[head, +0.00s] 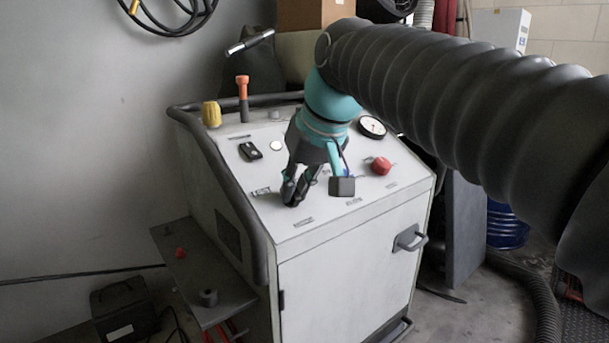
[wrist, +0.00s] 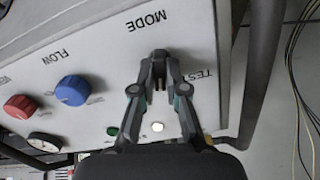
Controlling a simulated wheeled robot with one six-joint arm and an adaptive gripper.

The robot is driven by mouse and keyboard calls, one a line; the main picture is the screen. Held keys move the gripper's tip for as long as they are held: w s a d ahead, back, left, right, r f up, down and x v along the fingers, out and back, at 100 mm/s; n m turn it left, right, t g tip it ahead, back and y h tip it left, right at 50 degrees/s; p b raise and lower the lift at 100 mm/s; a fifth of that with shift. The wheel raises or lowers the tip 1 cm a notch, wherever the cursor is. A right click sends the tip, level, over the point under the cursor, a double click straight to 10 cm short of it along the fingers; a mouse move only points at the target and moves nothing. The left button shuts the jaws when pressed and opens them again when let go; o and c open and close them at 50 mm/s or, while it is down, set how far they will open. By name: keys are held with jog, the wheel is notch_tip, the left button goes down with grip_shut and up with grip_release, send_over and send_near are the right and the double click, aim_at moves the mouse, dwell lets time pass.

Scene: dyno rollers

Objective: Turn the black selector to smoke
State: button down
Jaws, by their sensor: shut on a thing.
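My gripper (head: 293,194) reaches down to the sloped top panel (head: 322,222) of the white machine. In the wrist view my gripper (wrist: 160,72) has its fingertips close together, between the printed words MODE and TEST. It is shut on the black selector, which the fingers hide almost wholly, so I cannot read its pointing direction. The TEST label (head: 261,191) shows left of the fingers in the head view, and the MODE label (head: 303,221) shows in front of them. I cannot make out a SMOKE label in either view.
A blue knob (wrist: 73,90), a red knob (head: 381,165) and a gauge (head: 372,127) share the panel. A black switch (head: 250,151), a white button (head: 276,146) and an orange-handled lever (head: 243,95) stand further back. A dark rail (head: 228,183) edges the left side.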

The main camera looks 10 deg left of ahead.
jog(key=m, duration=0.1)
jog(key=m+p, duration=0.1)
jog(key=m, duration=0.1)
jog(key=m+p, duration=0.1)
jog(key=shift+f+m, duration=0.25)
jog(key=shift+m, duration=0.15)
dwell(0.4)
jog(key=c, duration=1.2)
grip_release()
jog(key=shift+r, duration=0.15)
jog(key=shift+d+r, duration=0.1)
jog(key=shift+r, duration=0.15)
jog(key=v, duration=1.1)
jog(key=shift+d+r, duration=0.1)
jog(key=shift+r, duration=0.05)
